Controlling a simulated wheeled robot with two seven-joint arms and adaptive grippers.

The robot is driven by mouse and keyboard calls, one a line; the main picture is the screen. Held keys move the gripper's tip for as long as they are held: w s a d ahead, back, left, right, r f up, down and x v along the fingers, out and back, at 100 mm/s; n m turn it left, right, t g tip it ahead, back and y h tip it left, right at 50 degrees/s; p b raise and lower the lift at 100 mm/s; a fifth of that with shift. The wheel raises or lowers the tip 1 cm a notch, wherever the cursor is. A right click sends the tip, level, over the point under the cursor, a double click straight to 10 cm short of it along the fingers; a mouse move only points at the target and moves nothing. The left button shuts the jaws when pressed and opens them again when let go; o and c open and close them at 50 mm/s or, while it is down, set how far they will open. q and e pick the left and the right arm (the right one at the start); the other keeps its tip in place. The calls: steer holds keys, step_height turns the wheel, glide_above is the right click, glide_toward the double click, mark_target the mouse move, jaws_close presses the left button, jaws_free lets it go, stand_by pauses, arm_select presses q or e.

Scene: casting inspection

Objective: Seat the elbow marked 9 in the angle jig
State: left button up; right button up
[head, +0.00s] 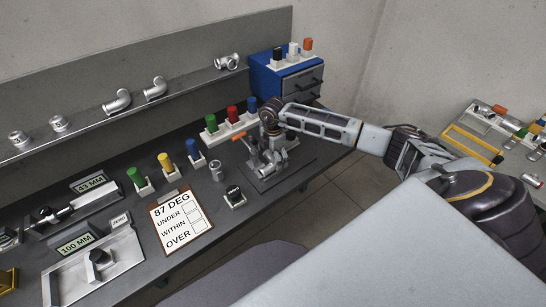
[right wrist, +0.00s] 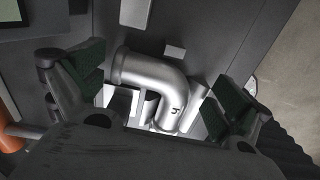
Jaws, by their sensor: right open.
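A silver pipe elbow (right wrist: 150,78) lies between the fingers of my right gripper (right wrist: 160,88) in the right wrist view. Its mark looks like an "h" or an upside-down 4, not clearly a 9. My right gripper (head: 268,128) is open, with gaps between its green pads and the elbow. In the head view it is over the angle jig (head: 268,183), a dark plate with metal blocks and an orange-tipped handle. The elbow is partly hidden there, and I cannot tell whether it is fully seated. My left gripper is not in view.
A shelf (head: 85,118) behind holds other elbows (head: 117,102) and short fittings (head: 18,138). Coloured stamps, an 87 DEG card (head: 180,222) and gauges (head: 98,262) cover the bench to the left. A blue drawer cabinet (head: 270,82) stands behind the jig.

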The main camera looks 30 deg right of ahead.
step_height(320, 180, up, 12)
stand_by(1.0)
stand_by(0.6)
